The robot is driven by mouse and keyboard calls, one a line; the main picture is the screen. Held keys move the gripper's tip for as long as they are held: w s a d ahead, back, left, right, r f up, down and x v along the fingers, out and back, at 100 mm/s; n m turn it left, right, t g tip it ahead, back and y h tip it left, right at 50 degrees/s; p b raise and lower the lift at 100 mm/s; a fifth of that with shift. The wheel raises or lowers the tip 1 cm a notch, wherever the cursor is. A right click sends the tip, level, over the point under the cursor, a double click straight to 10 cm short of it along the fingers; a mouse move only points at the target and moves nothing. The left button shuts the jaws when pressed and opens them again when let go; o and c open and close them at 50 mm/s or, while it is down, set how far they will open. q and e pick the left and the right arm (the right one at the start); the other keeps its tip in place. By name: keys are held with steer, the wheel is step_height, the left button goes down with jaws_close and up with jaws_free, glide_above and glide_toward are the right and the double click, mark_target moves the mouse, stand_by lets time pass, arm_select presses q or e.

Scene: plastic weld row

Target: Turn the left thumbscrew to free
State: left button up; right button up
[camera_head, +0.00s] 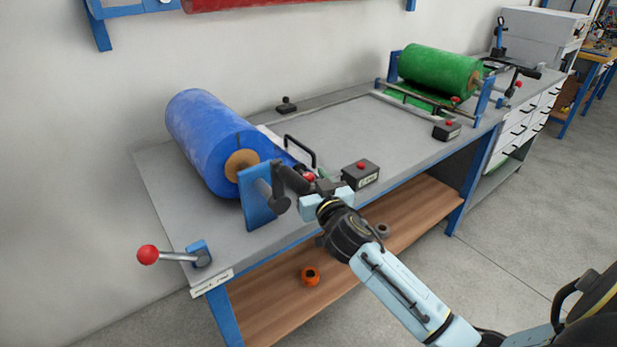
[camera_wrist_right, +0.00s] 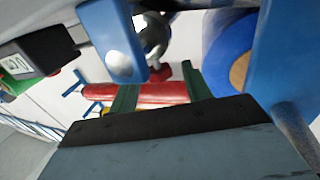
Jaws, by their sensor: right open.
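My right gripper (camera_head: 320,187) is at the front edge of the bench, by the near end of the blue roll's stand. In the right wrist view its two dark green fingers (camera_wrist_right: 160,80) are apart with nothing held. A small red knob (camera_head: 309,177), which may be the left thumbscrew, shows just beyond the gripper. In the right wrist view a red knob (camera_wrist_right: 161,73) with a shiny round metal part (camera_wrist_right: 152,35) appears between and beyond the fingertips. I cannot tell whether they touch it. The gripper partly hides this area in the head view. My left gripper is not in view.
The blue roll (camera_head: 210,140) sits in a blue bracket (camera_head: 257,200). A red-ball lever (camera_head: 148,255) stands at the bench's left corner. A black box with a red button (camera_head: 361,174) is right of the gripper. The green roll (camera_head: 440,70) is farther back. The middle worktop (camera_head: 365,127) is clear.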

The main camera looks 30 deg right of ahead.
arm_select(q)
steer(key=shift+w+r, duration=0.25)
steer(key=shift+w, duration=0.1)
arm_select(e)
steer(key=shift+w+d, duration=0.2)
steer(key=shift+w, duration=0.65)
steer(key=shift+c, duration=0.2)
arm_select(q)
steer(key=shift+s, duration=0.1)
arm_select(e)
steer(key=c, duration=0.9)
